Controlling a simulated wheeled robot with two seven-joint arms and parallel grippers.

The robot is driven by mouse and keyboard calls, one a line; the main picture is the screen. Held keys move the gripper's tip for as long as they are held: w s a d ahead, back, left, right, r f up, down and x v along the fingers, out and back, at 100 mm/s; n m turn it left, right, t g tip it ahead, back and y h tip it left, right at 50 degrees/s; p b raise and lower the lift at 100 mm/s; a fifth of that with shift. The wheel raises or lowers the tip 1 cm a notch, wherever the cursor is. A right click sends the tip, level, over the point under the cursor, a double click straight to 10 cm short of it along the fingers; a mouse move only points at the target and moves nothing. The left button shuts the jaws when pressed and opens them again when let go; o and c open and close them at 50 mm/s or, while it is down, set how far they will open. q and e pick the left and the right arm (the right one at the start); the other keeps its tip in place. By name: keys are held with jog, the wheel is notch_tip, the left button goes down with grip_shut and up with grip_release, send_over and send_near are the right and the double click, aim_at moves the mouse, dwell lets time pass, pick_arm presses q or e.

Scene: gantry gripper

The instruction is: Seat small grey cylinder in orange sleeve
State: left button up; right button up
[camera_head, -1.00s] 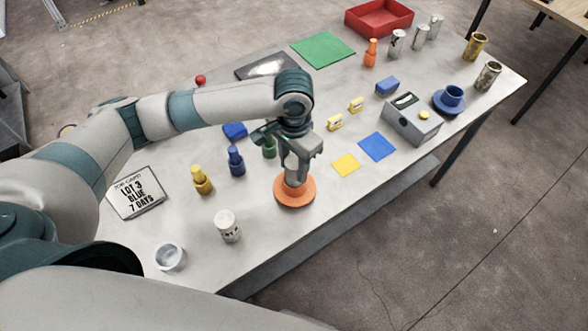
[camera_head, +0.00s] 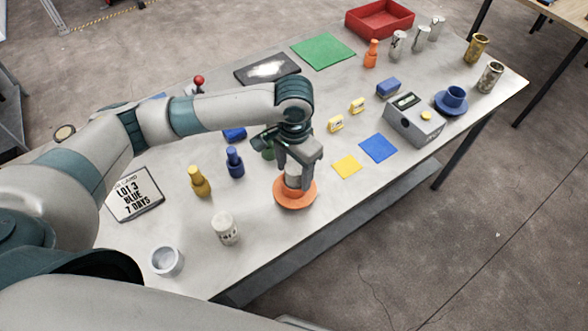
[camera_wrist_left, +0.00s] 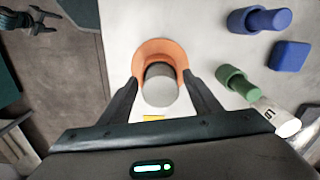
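The small grey cylinder (camera_head: 293,181) stands in the ring of the orange sleeve (camera_head: 294,196) on the table, under my left gripper (camera_head: 296,170). In the left wrist view the cylinder (camera_wrist_left: 160,90) shows its pale top inside the orange sleeve (camera_wrist_left: 150,51). The fingers of my left gripper (camera_wrist_left: 161,78) stand on both sides of it, with a gap to each side; the gripper is open. How deep the cylinder sits is hard to tell. A small dark shape at the wrist view's upper left looks like my right gripper (camera_wrist_left: 38,18); its fingers are unclear.
A white labelled cylinder (camera_head: 225,229) and a pale cup (camera_head: 167,261) stand to the lower left. Yellow (camera_head: 199,181) and blue (camera_head: 235,162) bottle shapes stand left of the sleeve. Yellow (camera_head: 347,166) and blue (camera_head: 378,147) flat squares lie to the right.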

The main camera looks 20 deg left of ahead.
pick_arm(q)
jog(key=shift+r+b, duration=0.4)
jog(key=shift+r, duration=0.4)
notch_tip(320, 180, up, 9)
jog(key=b, duration=0.3)
jog(key=shift+r, duration=0.85)
jog(key=shift+s+f, duration=0.1)
